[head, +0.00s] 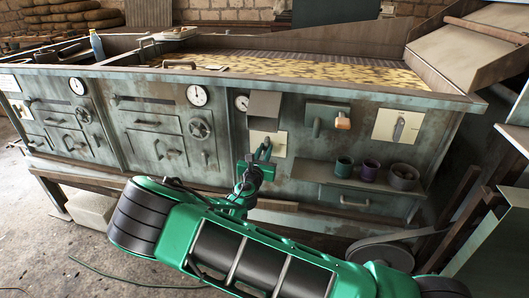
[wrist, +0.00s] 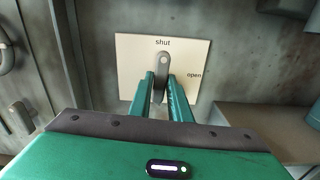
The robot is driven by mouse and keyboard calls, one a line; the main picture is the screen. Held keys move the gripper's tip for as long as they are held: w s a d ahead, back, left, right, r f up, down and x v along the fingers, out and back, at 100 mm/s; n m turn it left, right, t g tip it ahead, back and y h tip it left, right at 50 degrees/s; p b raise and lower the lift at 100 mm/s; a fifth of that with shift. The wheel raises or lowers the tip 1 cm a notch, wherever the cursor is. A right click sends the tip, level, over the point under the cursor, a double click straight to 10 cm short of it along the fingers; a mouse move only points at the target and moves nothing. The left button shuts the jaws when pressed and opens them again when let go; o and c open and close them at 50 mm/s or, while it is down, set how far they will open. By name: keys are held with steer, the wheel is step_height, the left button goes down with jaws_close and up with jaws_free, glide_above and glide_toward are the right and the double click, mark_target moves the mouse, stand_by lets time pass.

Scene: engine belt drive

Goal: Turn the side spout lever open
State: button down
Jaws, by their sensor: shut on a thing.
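The spout lever (wrist: 163,62) is a grey metal handle on a cream plate (wrist: 130,55) in the wrist view. It stands upright, its rounded end up by the word "shut"; the word "open" is at the plate's right. My gripper (wrist: 161,80) has one finger on each side of the lever and is shut on it. In the head view my gripper (head: 263,147) reaches the cream plate (head: 279,140) below a grey box, and the arm hides much of the plate.
A second cream plate with a grey lever (head: 399,129) is on the panel at the right. A shelf (head: 340,177) with several cups sticks out right of my gripper. An orange-tipped handle (head: 343,121) sits above it. Gauges and drawers fill the left panel.

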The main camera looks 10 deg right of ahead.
steer(key=m, duration=0.3)
steer(key=shift+m, duration=0.4)
steer(key=m, duration=0.4)
steer(key=shift+m, duration=0.4)
steer(key=m, duration=0.5)
steer(key=shift+m, duration=1.8)
steer(key=c, duration=1.7)
jaws_free()
